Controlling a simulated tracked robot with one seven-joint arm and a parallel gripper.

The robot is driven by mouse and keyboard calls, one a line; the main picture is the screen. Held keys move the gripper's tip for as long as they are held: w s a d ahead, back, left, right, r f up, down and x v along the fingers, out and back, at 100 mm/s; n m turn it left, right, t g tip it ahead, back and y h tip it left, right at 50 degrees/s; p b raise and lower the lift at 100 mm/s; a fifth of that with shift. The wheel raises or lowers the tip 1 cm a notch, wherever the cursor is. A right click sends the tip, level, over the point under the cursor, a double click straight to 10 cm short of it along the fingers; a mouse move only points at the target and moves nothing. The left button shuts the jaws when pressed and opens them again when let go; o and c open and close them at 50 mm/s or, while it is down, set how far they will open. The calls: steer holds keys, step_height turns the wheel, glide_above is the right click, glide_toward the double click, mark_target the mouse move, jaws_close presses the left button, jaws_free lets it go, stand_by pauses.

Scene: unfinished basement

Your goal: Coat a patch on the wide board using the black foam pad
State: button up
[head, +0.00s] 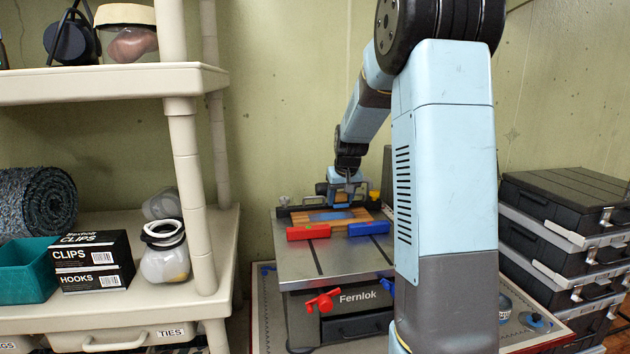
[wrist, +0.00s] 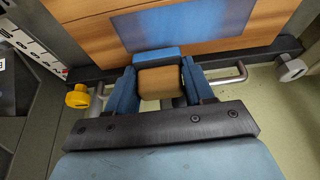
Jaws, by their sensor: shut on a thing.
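The wide board (head: 357,214) lies on the grey machine table, with a translucent blue patch (head: 328,216) on its face. The board (wrist: 90,27) fills the upper wrist view, and its blue patch (wrist: 185,22) shows there too. My gripper (wrist: 160,85) is shut on a tan block (wrist: 160,83), gripped between its two blue fingers. A blue piece (wrist: 157,56) sits at the block's board-side end; no black foam shows, so I cannot tell whether it is the pad. In the head view my gripper (head: 342,196) is at the board's far edge; contact is unclear.
Red (head: 308,232) and blue (head: 368,229) blocks sit along the board's near edge. A dark bar (wrist: 265,52) with yellow (wrist: 78,96) and grey (wrist: 291,70) knobs crosses near my gripper. Shelving (head: 190,160) stands left and stacked black cases (head: 560,205) right.

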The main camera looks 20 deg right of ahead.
steer(key=shift+d+r, duration=0.4)
steer(key=shift+r, duration=0.3)
steer(key=shift+d+r, duration=0.1)
steer(key=shift+r, duration=2.1)
